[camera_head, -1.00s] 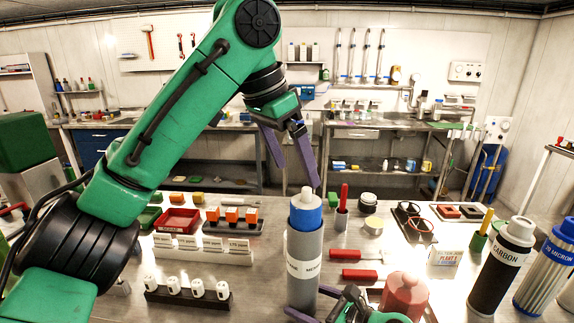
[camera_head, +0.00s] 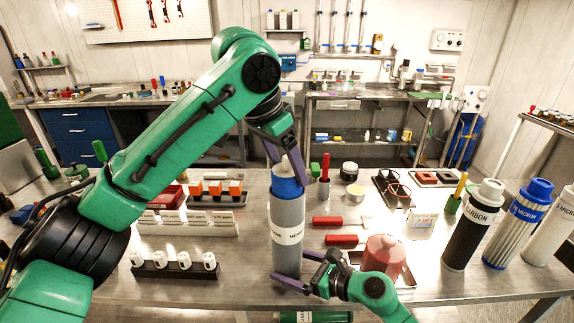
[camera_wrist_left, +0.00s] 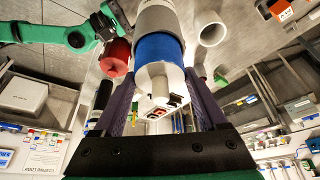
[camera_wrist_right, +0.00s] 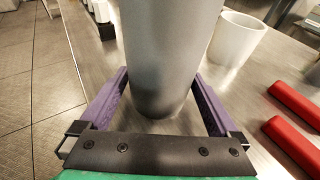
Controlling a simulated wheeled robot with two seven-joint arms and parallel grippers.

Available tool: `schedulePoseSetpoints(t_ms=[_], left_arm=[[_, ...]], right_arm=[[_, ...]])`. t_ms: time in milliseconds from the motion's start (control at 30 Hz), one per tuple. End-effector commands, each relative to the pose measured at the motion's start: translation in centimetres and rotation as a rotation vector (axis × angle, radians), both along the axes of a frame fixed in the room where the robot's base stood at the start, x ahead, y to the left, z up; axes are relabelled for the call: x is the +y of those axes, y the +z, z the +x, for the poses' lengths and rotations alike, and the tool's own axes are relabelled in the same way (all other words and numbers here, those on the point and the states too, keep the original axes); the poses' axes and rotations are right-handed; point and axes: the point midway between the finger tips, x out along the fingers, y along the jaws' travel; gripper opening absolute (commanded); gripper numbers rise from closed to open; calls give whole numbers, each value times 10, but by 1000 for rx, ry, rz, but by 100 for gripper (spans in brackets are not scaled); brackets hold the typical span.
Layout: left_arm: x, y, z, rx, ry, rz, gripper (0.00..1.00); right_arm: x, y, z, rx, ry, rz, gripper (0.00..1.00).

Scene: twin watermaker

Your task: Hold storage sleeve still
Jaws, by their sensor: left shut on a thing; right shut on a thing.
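The storage sleeve (camera_head: 287,240) is a grey upright cylinder with a white label band, standing on the steel bench. A blue band (camera_head: 287,189) and a white end of the piece inside it stick out at its top. My left gripper (camera_head: 287,172) comes down from above and is shut on this white and blue end, seen close in the left wrist view (camera_wrist_left: 160,75). My right gripper (camera_head: 297,270) is low at the bench and shut around the sleeve's lower part. In the right wrist view its purple fingers flank the grey wall (camera_wrist_right: 165,60).
A red lidded pot (camera_head: 383,258) stands right of the sleeve, near my right wrist. Red-handled tools (camera_head: 342,239) lie behind it. A black rack of white caps (camera_head: 175,267) is at left. Carbon (camera_head: 472,225) and micron (camera_head: 518,225) cartridges stand at right.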

Motion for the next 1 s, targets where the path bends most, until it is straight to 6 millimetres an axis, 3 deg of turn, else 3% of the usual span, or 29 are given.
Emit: schedulePoseSetpoints(t_ms=[33, 133, 167, 200, 233, 467, 567, 900, 1000], left_arm=[[0, 0, 0, 0, 0, 0, 71], [0, 0, 0, 0, 0, 0, 33], [0, 2, 0, -3, 0, -2, 79], [0, 2, 0, -3, 0, -2, 94], [0, 2, 0, -3, 0, -2, 100], [0, 1, 0, 1, 0, 1, 100], [3, 9, -2, -1, 0, 1, 100], [28, 89, -23, -5, 2, -1, 100], [34, 105, -27, -4, 3, 0, 100]], right_arm=[[0, 1, 1, -1, -2, 0, 12], [-1, 1, 1, -1, -2, 0, 12], [0, 1, 1, -1, -2, 0, 12], [0, 1, 1, -1, -2, 0, 12], [0, 1, 1, -1, -2, 0, 12], [-1, 1, 1, -1, -2, 0, 12], [0, 1, 1, -1, -2, 0, 12], [0, 1, 1, -1, -2, 0, 12], [0, 1, 1, -1, -2, 0, 12]])
